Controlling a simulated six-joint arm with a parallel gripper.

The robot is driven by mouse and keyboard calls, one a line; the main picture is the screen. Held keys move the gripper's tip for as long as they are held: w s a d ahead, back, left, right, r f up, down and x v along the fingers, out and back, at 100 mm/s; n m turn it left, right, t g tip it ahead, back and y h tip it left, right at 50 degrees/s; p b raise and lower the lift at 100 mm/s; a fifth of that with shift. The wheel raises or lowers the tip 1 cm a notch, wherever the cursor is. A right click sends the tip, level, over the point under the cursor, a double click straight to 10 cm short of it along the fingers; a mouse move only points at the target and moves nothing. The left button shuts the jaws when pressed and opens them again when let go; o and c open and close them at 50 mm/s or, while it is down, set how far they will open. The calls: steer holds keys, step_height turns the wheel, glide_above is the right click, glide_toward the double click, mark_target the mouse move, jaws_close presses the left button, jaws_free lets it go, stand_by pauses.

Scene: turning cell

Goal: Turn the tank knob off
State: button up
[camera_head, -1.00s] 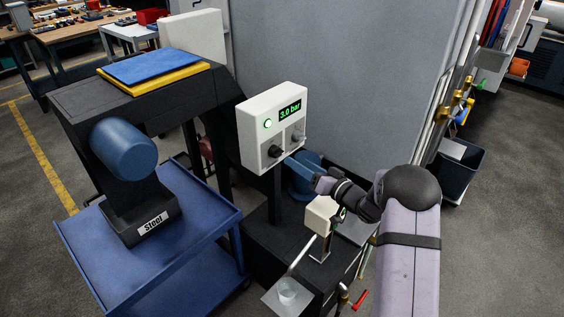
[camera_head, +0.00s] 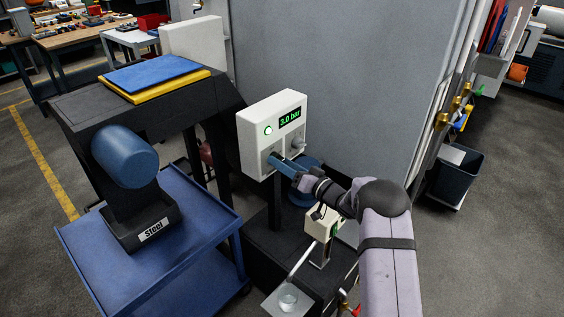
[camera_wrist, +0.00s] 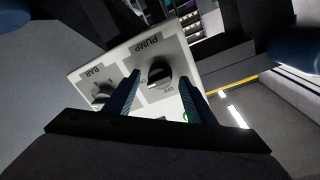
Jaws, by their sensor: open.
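The white control box (camera_head: 250,120) has a lit "3.0 bar" display (camera_head: 290,116). In the wrist view its black knob labelled PUMP (camera_wrist: 159,73) lies between my finger ends, with "OFF" printed beside it; I see no tank label. A second, grey knob labelled BAR (camera_wrist: 102,92) is left of the fingers; it also shows in the head view (camera_head: 298,143). My gripper (camera_wrist: 159,78) is open, its blue fingers on both sides of the PUMP knob; contact cannot be told. In the head view my gripper (camera_head: 271,157) hides that knob.
A green light (camera_head: 268,129) glows on the box's front. A small cream device (camera_head: 320,221) is below my arm. A grey wall panel (camera_head: 350,80) rises behind the box.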

steer(key=shift+w+a, duration=0.2)
steer(key=shift+w, duration=0.1)
steer(key=shift+c, duration=0.3)
steer(key=c, duration=1)
steer(key=shift+o, duration=0.2)
steer(key=shift+f+n+b, duration=0.1)
steer(key=shift+n+b, duration=0.2)
steer(key=shift+b, duration=0.15)
steer(key=shift+f+n+y+b, duration=0.1)
steer(key=shift+n+y+b, duration=0.25)
steer(key=shift+n+b, duration=4.25)
steer(key=shift+f+n+y+b, duration=0.1)
steer(key=shift+n+y+b, duration=0.25)
steer(key=shift+n+b, duration=4.2)
steer(key=shift+r, duration=0.1)
